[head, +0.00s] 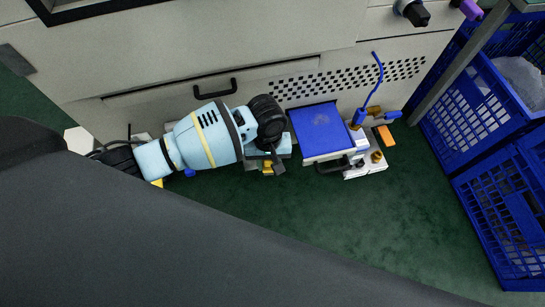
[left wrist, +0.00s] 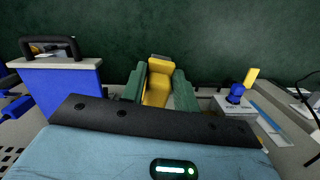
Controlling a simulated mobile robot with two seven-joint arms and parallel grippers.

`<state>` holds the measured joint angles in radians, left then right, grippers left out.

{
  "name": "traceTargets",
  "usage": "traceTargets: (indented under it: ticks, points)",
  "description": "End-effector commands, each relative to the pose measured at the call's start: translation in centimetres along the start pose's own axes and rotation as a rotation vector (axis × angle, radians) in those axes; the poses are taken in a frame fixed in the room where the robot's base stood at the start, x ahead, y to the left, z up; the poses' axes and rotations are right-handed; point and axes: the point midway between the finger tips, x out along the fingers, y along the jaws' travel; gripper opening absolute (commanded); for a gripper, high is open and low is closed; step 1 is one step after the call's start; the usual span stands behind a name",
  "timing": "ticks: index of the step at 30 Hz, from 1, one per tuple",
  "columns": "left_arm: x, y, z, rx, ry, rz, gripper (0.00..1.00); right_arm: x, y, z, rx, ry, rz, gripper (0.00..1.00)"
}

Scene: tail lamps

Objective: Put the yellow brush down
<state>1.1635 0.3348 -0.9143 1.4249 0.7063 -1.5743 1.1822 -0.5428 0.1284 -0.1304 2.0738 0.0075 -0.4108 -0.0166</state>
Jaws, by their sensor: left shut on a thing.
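My left gripper (left wrist: 158,88) is shut on the yellow brush (left wrist: 157,90), which sits between its two green fingers in the left wrist view. A dark grey end of the brush shows beyond the fingers. In the head view my left gripper (head: 268,165) points down in front of the cabinet, left of the blue case, with a bit of yellow at its tip. The wrist hides most of the brush there. I cannot tell whether the brush touches a surface below. My right gripper is not in view.
A blue case (head: 318,130) with a black handle stands close right of my gripper. Metal fittings and an orange piece (head: 386,136) lie beyond it. A pale cabinet (head: 180,55) is behind; blue crates (head: 467,130) stand at the right. Green floor (head: 370,220) in front is clear.

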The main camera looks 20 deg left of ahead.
Motion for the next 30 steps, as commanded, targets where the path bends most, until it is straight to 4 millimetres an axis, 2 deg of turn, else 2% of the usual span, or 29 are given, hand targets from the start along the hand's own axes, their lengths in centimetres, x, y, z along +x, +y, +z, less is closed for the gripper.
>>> traceTargets:
  ticks: [1,3,9,12,15,18,30]
  points:
    - [3.5,0.1,0.0,-0.022,-0.004,-0.001,0.04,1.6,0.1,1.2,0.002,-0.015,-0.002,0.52]
    - [6.5,0.2,-0.4,-0.053,0.013,0.001,0.04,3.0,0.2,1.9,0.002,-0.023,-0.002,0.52]
    - [14.2,0.0,-1.0,-0.128,0.059,0.005,0.04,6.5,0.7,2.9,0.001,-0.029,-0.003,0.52]
    - [16.9,-0.2,-1.2,-0.153,0.077,0.006,0.04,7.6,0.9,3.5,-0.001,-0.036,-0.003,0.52]
    - [18.4,-0.3,-1.3,-0.168,0.092,0.009,0.04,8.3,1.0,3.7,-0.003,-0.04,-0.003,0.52]
    - [19.0,-0.4,-1.3,-0.175,0.1,0.009,0.04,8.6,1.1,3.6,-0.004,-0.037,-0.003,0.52]
    - [19.0,-0.3,-1.9,-0.176,0.105,0.01,0.04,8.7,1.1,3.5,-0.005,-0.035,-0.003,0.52]
